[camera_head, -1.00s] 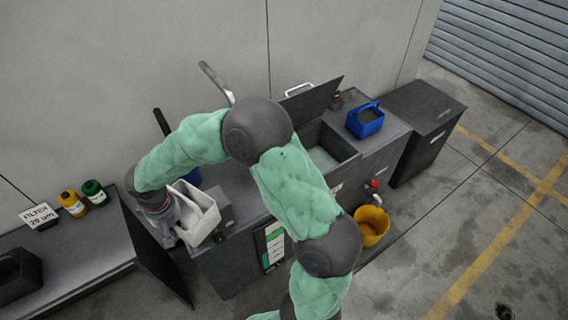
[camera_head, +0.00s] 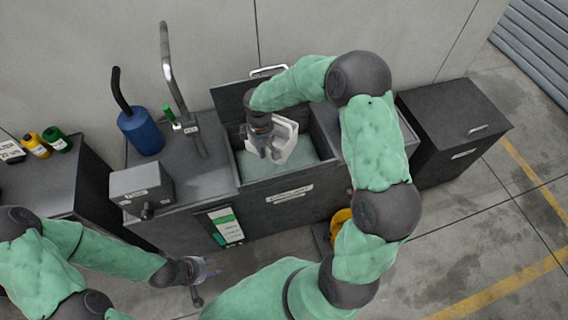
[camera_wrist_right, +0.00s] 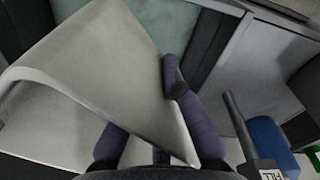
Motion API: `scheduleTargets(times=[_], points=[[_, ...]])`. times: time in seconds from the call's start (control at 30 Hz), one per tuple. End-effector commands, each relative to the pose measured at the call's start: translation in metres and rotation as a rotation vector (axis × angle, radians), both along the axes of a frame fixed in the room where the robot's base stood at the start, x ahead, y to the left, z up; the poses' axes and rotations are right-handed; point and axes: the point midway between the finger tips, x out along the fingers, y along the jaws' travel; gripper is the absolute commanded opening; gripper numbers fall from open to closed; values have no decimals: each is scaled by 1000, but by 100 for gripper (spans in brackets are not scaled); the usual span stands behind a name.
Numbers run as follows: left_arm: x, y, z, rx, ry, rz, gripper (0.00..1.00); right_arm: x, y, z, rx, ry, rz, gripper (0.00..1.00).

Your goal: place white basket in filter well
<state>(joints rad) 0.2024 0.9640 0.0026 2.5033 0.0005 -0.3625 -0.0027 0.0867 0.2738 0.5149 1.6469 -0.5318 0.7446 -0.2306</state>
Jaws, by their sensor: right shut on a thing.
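The white basket (camera_head: 286,138) is in my right gripper (camera_head: 265,150), held over the open well (camera_head: 244,170) in the dark counter. Pale greenish liquid shows inside the well below the basket. In the right wrist view the white basket (camera_wrist_right: 95,75) fills the left and middle, with the purple fingers (camera_wrist_right: 160,118) shut on its wall. The basket looks tilted there. I cannot tell whether its lower edge touches the liquid. My left gripper (camera_head: 205,278) is open and empty in front of the counter, low in the head view.
The well's raised lid (camera_head: 232,100) stands behind it. A yellow bucket (camera_head: 341,217) stands in front, partly hidden by my right arm. A dark cabinet (camera_head: 450,125) is to the right.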

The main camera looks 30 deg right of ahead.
Motion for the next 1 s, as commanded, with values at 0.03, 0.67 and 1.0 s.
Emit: scheduleTargets(times=[0.03, 0.67, 1.0], points=[[0, 0, -4, 0, -1, 1, 40, 3, -10, -16, -1, 3, 75, 0], [0, 0, -19, 0, 0, 0, 40, 13, -83, -121, -2, -6, 783, 0], [0, 0, -35, 0, 0, 0, 40, 12, -82, -171, -1, -4, 792, 0]])
